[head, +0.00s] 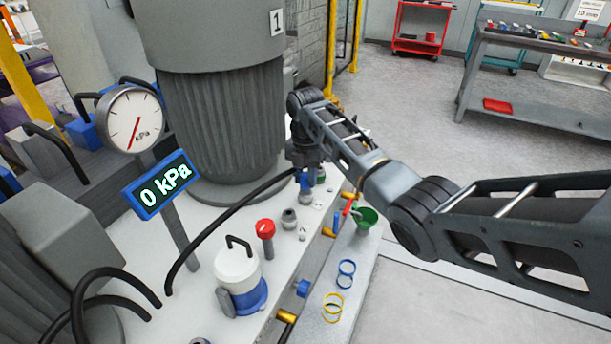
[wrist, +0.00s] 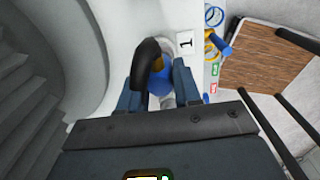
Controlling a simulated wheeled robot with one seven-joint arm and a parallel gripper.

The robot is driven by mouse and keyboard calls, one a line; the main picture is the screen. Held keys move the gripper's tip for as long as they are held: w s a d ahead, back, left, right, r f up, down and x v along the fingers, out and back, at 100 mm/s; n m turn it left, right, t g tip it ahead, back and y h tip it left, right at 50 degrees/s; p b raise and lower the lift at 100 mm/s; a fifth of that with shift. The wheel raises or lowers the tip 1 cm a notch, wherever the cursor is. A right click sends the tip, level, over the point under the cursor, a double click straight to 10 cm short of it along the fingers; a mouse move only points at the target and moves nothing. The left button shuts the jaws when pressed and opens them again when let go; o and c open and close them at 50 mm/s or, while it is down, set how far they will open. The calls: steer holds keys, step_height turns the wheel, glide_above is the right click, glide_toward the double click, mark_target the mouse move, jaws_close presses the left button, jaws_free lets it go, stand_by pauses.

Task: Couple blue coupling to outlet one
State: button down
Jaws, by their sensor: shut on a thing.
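The blue coupling (head: 305,182) is on the end of a black hose (head: 225,215), above the white bench top near the grey motor-like housing marked 1. My gripper (head: 307,165) points down and is shut on it. In the wrist view the blue coupling (wrist: 159,82) sits between the two fingers of my gripper (wrist: 160,86), with the hose bending over it. A pale round part shows just past the coupling, partly hidden; I cannot tell whether they touch. A plate reading 1 (wrist: 184,42) lies beside it. Outlet one cannot be made out clearly.
A gauge (head: 134,119) and display (head: 161,185) read 0 kPa. A red knob (head: 265,228), a grey fitting (head: 289,218) and a white-and-blue canister (head: 239,280) stand on the bench.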

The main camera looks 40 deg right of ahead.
steer(key=shift+f, duration=0.2)
steer(key=c, duration=0.7)
jaws_free()
steer(key=shift+r+b, duration=0.55)
steer(key=shift+r, duration=3.35)
